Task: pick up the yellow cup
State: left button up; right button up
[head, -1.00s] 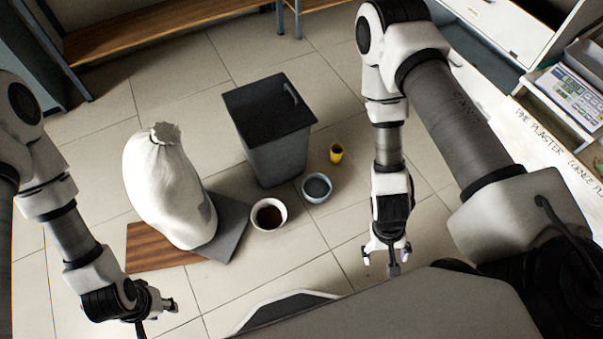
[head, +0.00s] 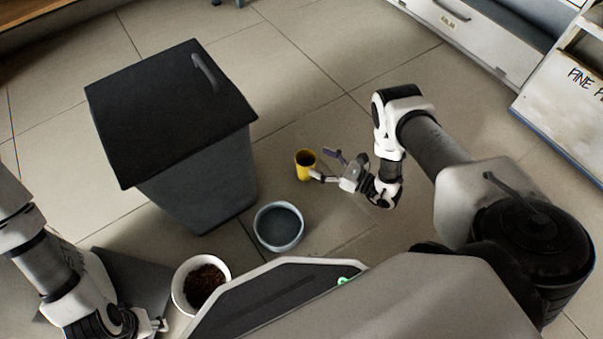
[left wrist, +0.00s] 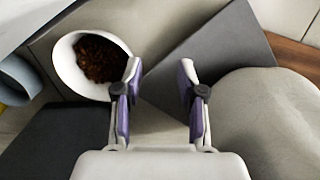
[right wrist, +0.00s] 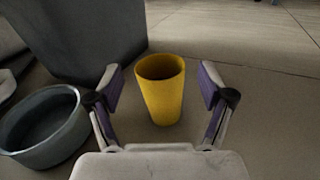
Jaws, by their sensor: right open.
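The yellow cup (head: 306,165) stands upright on the tiled floor, right of the dark bin. My right gripper (head: 326,165) is open just to the right of the cup, its fingers pointing at it. In the right wrist view the cup (right wrist: 161,88) is centred between the two open fingertips (right wrist: 162,86), a little beyond them, with clear space on both sides. My left gripper (head: 160,324) is at the lower left, near the white bowl. In the left wrist view its fingers (left wrist: 160,80) are apart with nothing between them.
A dark lidded bin (head: 200,170) stands left of the cup. A blue-grey bowl (head: 279,227) sits in front of the cup; it shows at left in the right wrist view (right wrist: 45,125). A white bowl with brown contents (head: 188,290) is farther left. Floor behind the cup is clear.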

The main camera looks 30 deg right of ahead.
notch_tip(320, 180, down, 8)
jog(key=b, duration=0.4)
jog(key=shift+a+r, duration=0.1)
jog(key=shift+r, duration=0.1)
jog(key=shift+r+b+x, duration=0.25)
jog(key=shift+b+x, duration=0.15)
jog(key=shift+x, duration=0.7)
pick_arm(q)
jog(key=shift+t, duration=0.3)
jog(key=f, duration=0.2)
jog(key=w+f+b, duration=0.1)
jog(key=f, duration=0.2)
jog(key=w+f+b, duration=0.1)
jog(key=f, duration=0.2)
jog(key=shift+a+f, duration=0.1)
jog(key=shift+f, duration=0.15)
pick_arm(e)
jog(key=x, duration=0.4)
jog(key=shift+w+a+f, duration=0.1)
jog(key=shift+w+a, duration=0.3)
jog(key=shift+w, duration=0.1)
pick_arm(q)
jog(key=shift+w+r, duration=0.1)
pick_arm(e)
jog(key=shift+r, duration=0.2)
jog(key=shift+c, duration=0.3)
jog(key=c, duration=1.1)
